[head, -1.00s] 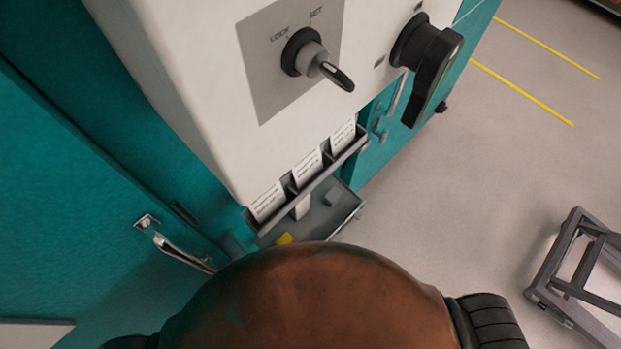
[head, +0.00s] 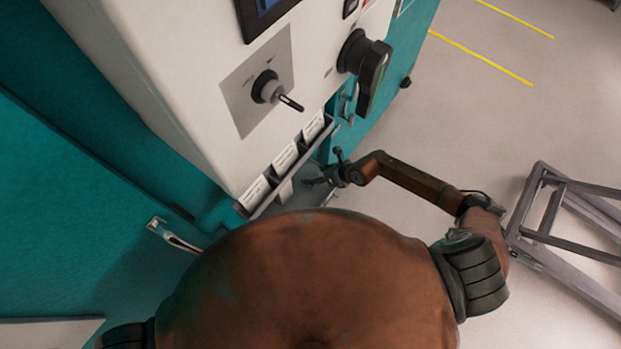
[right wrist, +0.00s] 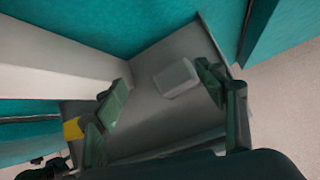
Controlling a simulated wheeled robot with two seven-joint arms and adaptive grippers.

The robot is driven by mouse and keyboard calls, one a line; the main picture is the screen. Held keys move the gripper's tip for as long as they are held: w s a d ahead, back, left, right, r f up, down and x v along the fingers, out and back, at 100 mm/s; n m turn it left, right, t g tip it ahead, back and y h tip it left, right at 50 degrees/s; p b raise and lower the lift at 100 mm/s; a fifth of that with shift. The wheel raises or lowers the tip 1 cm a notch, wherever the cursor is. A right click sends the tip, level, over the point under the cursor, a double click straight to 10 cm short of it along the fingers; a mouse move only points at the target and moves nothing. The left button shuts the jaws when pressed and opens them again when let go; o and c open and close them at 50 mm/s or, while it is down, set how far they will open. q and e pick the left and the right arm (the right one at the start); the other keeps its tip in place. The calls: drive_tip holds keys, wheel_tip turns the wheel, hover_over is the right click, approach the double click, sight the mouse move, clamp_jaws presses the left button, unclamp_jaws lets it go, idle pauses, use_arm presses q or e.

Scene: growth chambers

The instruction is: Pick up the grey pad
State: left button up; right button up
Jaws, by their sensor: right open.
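The grey pad (right wrist: 177,78) is a small light grey block with rounded edges in the right wrist view. It lies on a darker grey tray (right wrist: 150,117), near the tray's far right corner. My right gripper (right wrist: 161,80) is open, with one green finger left of the pad and the other close to its right side. No contact with the pad shows. In the head view my right gripper (head: 324,173) reaches the tray below the card holder. The pad cannot be made out there. My left gripper is not in view.
A yellow piece (right wrist: 72,128) lies at the tray's left end. The white control panel (head: 185,70) with a key switch (head: 268,88) and black handle (head: 370,75) rises above. A card holder (head: 290,165) overhangs the tray. A grey metal frame (head: 530,215) stands right on open floor.

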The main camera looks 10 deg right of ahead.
sight(313, 177)
drive_tip(key=f+n, duration=0.1)
drive_tip(key=w+f+n+h, duration=0.1)
drive_tip(key=f, duration=0.1)
drive_tip(key=f+n+h, duration=0.1)
drive_tip(key=f, duration=0.1)
drive_tip(key=shift+w+a+f+g+b, duration=0.2)
drive_tip(key=shift+w+a+g+b, duration=0.1)
drive_tip(key=shift+w+a+b, duration=0.1)
drive_tip(key=shift+s, duration=0.1)
drive_tip(key=shift+c, duration=0.6)
drive_tip(key=c, duration=1.2)
